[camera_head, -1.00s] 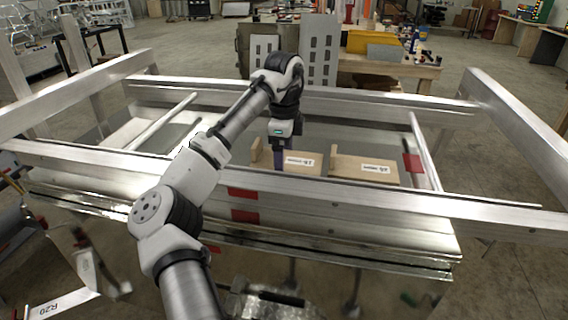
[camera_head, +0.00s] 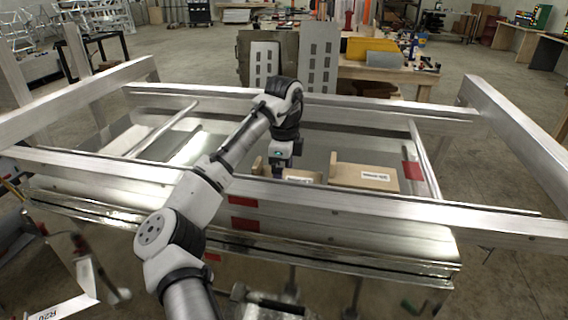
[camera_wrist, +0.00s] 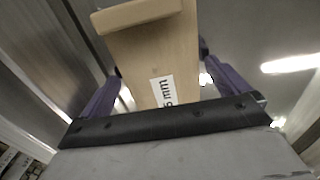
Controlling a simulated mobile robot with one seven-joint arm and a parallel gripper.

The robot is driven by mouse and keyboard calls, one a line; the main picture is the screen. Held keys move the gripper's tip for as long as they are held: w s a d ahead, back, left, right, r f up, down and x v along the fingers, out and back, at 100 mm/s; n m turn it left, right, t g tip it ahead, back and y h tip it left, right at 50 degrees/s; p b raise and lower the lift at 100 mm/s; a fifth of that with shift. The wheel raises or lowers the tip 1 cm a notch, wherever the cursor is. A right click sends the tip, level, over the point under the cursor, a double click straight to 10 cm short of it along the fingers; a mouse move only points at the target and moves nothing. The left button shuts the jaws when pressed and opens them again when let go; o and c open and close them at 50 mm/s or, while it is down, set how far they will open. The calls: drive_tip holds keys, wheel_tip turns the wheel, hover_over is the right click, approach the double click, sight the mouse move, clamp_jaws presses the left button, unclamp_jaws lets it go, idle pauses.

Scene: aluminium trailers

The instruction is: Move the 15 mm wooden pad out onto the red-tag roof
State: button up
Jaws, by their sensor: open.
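The left wooden pad (camera_head: 302,174) lies inside the trailer frame behind the front rail, with an upright block at its left end. In the wrist view the pad (camera_wrist: 150,58) runs between my purple fingers; its label ends in "5 mm", the first part hidden. My gripper (camera_wrist: 162,64) is open around the pad, one finger on each side; finger contact is unclear. Red tags mark the front rail (camera_head: 243,200) and the right rod (camera_head: 412,171); which roof is red-tag is unclear.
A second labelled wooden pad (camera_head: 363,178) lies close to the right. The front rail (camera_head: 400,207) crosses between my base and the pads, and a far rail (camera_head: 400,113) runs behind. A sheet-metal area (camera_head: 185,150) at the left looks clear. A workbench (camera_head: 390,75) stands beyond.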

sight(285, 178)
wheel_tip(285, 178, up, 12)
drive_tip(key=b, duration=0.1)
idle(0.4)
drive_tip(key=shift+d, duration=0.1)
